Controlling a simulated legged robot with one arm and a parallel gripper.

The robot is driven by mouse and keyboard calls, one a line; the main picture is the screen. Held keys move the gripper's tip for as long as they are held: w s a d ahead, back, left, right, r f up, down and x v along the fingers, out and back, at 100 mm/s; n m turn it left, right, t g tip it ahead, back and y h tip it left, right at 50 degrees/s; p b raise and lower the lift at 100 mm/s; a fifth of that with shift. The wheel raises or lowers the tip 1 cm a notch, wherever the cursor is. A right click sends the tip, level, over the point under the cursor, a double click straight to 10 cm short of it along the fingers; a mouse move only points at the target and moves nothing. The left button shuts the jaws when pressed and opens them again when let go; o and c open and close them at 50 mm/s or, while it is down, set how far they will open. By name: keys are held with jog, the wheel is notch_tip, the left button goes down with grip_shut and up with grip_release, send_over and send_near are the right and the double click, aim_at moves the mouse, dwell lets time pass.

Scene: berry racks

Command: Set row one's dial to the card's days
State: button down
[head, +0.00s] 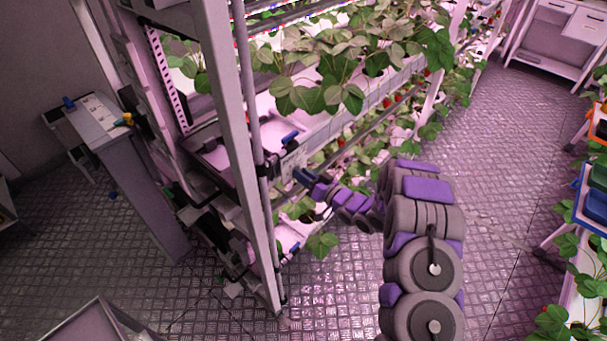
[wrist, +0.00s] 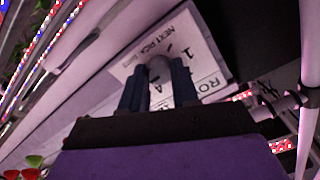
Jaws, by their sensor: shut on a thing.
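The row one dial (wrist: 159,68) is a small grey knob on a white plate (wrist: 205,62) in the wrist view. Printing on the plate reads "NEXT PICK" and "ROW", with a 1 and short marks around the knob. My gripper (wrist: 158,84) has its two blue fingers shut on the knob, one on each side. The knob's pointer and part of the scale are hidden by the fingers, so I cannot tell the setting. In the head view my gripper (head: 307,178) reaches the rack's near end, by the pale plate (head: 292,161). I cannot make out the days card.
The strawberry rack's grey upright (head: 246,150) stands just left of my gripper. Leaves (head: 325,90) hang above it and others hang below. A grey cabinet (head: 130,175) stands at the left. The patterned floor (head: 500,140) is clear to the right of my arm.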

jog(key=shift+n, duration=0.6)
jog(key=c, duration=0.8)
grip_release()
jog(key=shift+c, duration=0.2)
jog(key=p+v, duration=0.3)
jog(key=v, duration=1.4)
jog(key=shift+d, duration=0.25)
jog(key=shift+f, duration=0.15)
